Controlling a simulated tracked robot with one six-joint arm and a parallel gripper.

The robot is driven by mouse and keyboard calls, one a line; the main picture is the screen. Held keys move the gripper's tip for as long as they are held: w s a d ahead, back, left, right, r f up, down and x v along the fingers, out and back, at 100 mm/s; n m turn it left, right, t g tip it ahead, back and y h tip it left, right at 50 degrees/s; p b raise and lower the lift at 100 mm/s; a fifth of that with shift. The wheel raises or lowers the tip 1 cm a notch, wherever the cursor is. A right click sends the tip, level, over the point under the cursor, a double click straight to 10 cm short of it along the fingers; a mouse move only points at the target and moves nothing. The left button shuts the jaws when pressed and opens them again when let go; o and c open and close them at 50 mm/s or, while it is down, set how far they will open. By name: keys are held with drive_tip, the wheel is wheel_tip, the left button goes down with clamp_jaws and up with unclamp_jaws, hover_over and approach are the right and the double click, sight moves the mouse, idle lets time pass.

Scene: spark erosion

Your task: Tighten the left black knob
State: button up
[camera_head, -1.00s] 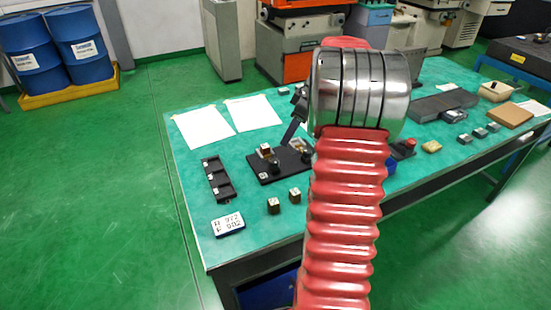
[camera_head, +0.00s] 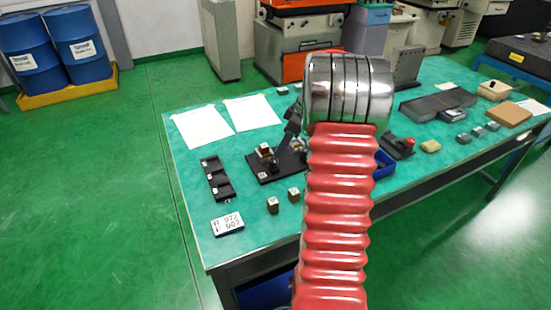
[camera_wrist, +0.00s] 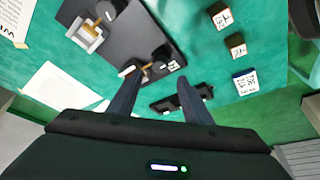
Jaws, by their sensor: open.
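A black base plate (camera_head: 262,178) lies on the green table, partly hidden by my arm. In the wrist view this left knob (camera_wrist: 162,53) is ahead of my fingers, near a white label. The other black knob (camera_wrist: 112,7) is at the top edge, beside a second metal fixture (camera_wrist: 87,34). My gripper (camera_wrist: 153,90) is open, fingers spread, nothing between them. In the head view it is a dark shape just above the plate, largely hidden by my arm.
A black tray (camera_head: 217,180) is left of the plate, white sheets (camera_head: 204,127) behind. A blue bin (camera_head: 385,163) and a red-button device (camera_head: 400,146) stand right of my arm.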

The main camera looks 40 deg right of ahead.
sight(274, 160)
drive_tip(key=x, duration=0.7)
drive_tip(key=shift+w+f, duration=0.15)
drive_tip(key=shift+f, duration=0.15)
drive_tip(key=shift+c, duration=0.2)
drive_tip(key=c, duration=1)
